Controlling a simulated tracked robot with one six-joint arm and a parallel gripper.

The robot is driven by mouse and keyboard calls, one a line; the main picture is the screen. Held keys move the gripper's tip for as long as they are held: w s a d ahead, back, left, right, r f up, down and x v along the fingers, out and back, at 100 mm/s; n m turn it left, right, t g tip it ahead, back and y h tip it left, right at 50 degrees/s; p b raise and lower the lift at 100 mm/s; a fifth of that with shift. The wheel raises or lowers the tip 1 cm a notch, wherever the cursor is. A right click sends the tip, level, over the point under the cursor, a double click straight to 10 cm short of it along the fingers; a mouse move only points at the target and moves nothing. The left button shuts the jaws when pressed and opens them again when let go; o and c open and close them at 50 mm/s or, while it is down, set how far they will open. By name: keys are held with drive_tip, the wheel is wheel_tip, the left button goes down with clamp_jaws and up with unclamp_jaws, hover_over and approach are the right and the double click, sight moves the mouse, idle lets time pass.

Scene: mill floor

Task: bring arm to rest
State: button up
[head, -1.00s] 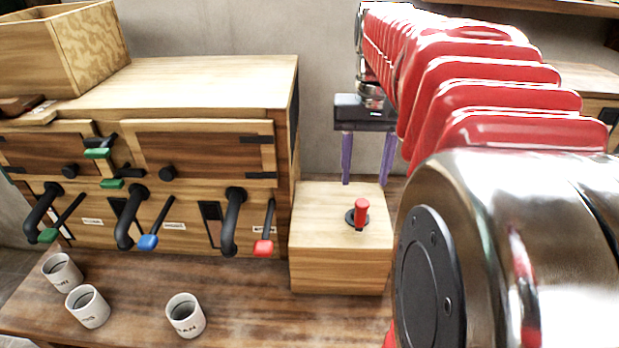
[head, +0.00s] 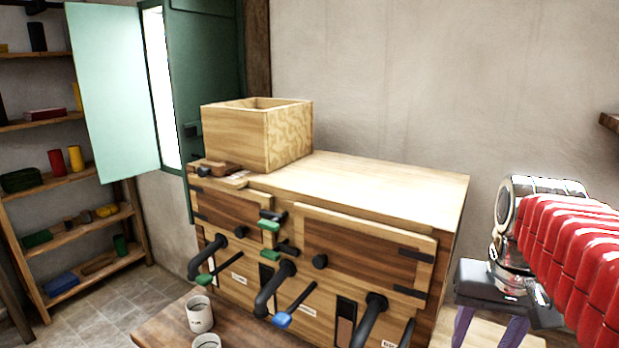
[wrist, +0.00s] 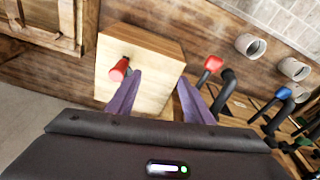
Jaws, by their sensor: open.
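My gripper shows at the lower right of the head view (head: 488,335), with two purple fingers pointing down, their tips cut off by the frame edge. In the wrist view my gripper (wrist: 158,95) is open, its fingers apart with nothing held between them. Beyond the fingers is a pale wooden block (wrist: 150,75) with a red-handled lever (wrist: 119,69) on it. The lever stands close to the left finger in that picture; whether they touch cannot be told.
A wooden cabinet (head: 375,185) with black spouts and coloured levers stands left of my gripper, an open wooden box (head: 235,140) on top. White cups (head: 199,314) stand on the bench below. Shelves (head: 70,180) and an open green cupboard door (head: 110,90) are at far left.

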drive_tip(key=s+a+f+n+t, duration=0.2)
drive_tip(key=a+f, duration=0.1)
drive_tip(key=a, duration=0.3)
drive_tip(key=s+a+f+n+t, duration=0.1)
drive_tip(key=s+a+f+n, duration=0.1)
drive_tip(key=a, duration=0.5)
drive_tip(key=shift+s+a+f+n+t+y, duration=0.3)
drive_tip(key=shift+f+t+y, duration=0.1)
drive_tip(key=shift+f, duration=0.4)
